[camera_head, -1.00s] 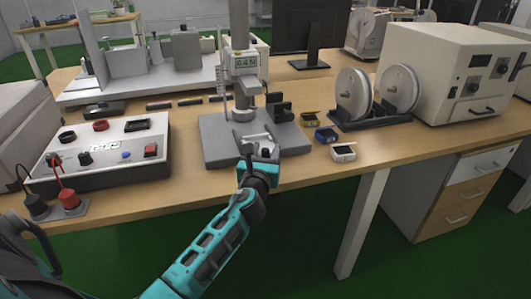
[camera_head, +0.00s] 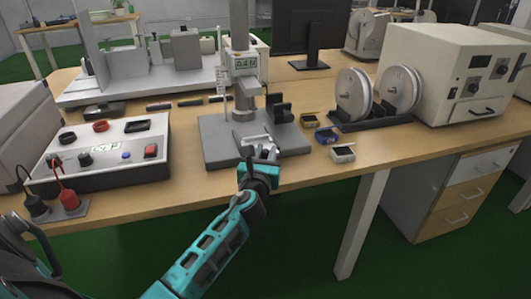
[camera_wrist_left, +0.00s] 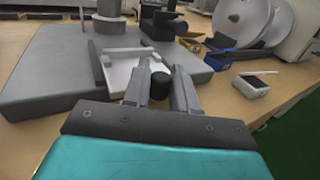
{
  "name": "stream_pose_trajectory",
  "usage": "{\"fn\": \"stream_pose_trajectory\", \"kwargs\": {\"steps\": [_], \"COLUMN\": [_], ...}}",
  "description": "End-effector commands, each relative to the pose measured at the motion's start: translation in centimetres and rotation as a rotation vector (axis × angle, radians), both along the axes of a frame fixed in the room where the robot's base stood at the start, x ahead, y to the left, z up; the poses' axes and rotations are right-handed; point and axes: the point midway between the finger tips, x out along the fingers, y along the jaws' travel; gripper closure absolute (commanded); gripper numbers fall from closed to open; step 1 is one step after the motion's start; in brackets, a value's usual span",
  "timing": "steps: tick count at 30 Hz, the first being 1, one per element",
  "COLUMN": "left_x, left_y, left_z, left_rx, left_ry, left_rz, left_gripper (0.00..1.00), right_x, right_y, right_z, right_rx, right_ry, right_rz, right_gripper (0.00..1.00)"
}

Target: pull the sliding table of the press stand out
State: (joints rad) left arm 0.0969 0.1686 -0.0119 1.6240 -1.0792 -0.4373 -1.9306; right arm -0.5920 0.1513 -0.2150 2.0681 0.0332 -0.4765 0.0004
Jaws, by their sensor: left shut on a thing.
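The press stand has a grey base plate (camera_head: 215,140), an upright column and a small display reading about 0.4 N. Its sliding table (camera_wrist_left: 118,68) is a light grey tray low on the front of the base; in the head view it is partly hidden by my gripper. A dark round knob (camera_wrist_left: 159,87) is at the tray's near side. My left gripper (camera_head: 262,150) is at the front edge of the base, its fingers on either side of the knob in the left wrist view (camera_wrist_left: 159,80), shut on it. My right gripper is not in view.
A small white box (camera_head: 343,153), a blue bin (camera_head: 326,136) and a yellow bin (camera_head: 311,118) stand right of the base. A control box (camera_head: 105,155) with a red button is at the left. The table's front edge lies close below my gripper.

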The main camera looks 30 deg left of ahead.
Motion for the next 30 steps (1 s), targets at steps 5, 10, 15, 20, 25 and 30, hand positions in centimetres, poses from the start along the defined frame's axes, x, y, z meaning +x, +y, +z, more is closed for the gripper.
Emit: {"fn": "stream_pose_trajectory", "kwargs": {"steps": [5, 10, 15, 20, 25, 30], "left_x": [-1.0, -0.9, -0.9, -0.9, -1.0, -2.7], "left_y": [-1.1, -1.0, -1.0, -1.0, -1.1, -1.8], "left_z": [0.0, -0.1, -0.1, 0.0, 0.0, -0.1], "left_rx": [0.000, -0.001, 0.000, 0.001, 0.001, 0.001], "left_ry": [0.002, 0.002, 0.001, 0.001, 0.001, 0.004], "left_rz": [-0.001, 0.000, 0.000, 0.000, -0.001, -0.001], "left_gripper": [1.00, 1.00, 0.60, 0.55, 0.55, 0.55], "right_x": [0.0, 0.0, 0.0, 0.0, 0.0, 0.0], "right_y": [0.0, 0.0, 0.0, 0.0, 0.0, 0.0], "right_z": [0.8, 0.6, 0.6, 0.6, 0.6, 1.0], "right_rx": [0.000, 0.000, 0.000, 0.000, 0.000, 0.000], "right_ry": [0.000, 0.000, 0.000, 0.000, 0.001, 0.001], "right_rz": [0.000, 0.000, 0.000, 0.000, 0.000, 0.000], "right_gripper": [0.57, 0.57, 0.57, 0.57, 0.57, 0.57]}}
